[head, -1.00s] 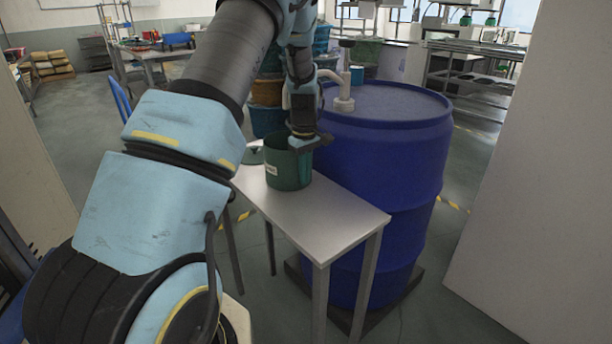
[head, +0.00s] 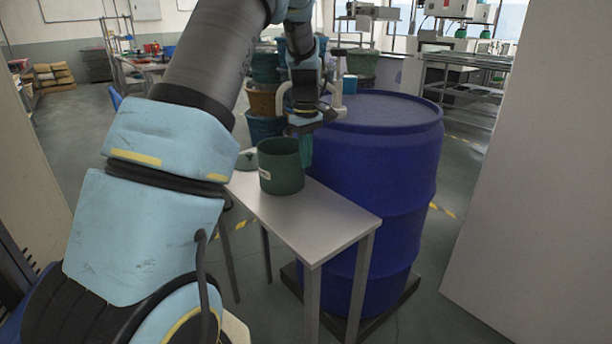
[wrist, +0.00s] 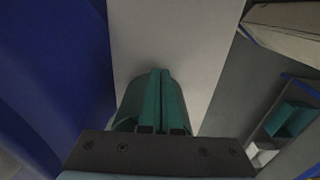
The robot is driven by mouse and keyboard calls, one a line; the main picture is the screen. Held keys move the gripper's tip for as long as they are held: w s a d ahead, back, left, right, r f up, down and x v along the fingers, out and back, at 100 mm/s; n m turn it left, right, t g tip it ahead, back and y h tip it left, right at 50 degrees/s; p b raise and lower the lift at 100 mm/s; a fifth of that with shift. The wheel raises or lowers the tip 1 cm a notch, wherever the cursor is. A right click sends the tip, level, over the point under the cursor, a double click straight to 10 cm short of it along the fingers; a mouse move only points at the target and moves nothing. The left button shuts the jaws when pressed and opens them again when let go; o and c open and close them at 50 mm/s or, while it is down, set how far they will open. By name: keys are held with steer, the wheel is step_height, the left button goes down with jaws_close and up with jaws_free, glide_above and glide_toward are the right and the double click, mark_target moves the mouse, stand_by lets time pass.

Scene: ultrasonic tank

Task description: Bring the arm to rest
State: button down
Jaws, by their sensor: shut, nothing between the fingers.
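My gripper (head: 305,152) is beside the upper right of a dark green open-topped pot (head: 281,172) in the head view. Its two teal fingers are together, with nothing between them, and they also show shut in the wrist view (wrist: 160,100). The pot stands upright on a small metal table (head: 318,224) and has a pale label on its side. Whether the fingers touch the pot cannot be told. My arm reaches across the left of the head view.
A large blue drum (head: 375,170) stands close to the right of the table and my gripper. A teal lid-like piece (head: 246,160) lies behind the pot. Stacked coloured tubs (head: 264,100) stand behind. A pale panel (head: 535,200) bounds the right side.

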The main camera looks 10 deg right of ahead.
steer(key=s+a+m+t, duration=0.1)
steer(key=s+a+m, duration=0.6)
steer(key=s+a, duration=1.3)
steer(key=shift+s+a+r+t, duration=0.15)
steer(key=shift+s+r+t, duration=0.2)
steer(key=shift+s, duration=0.55)
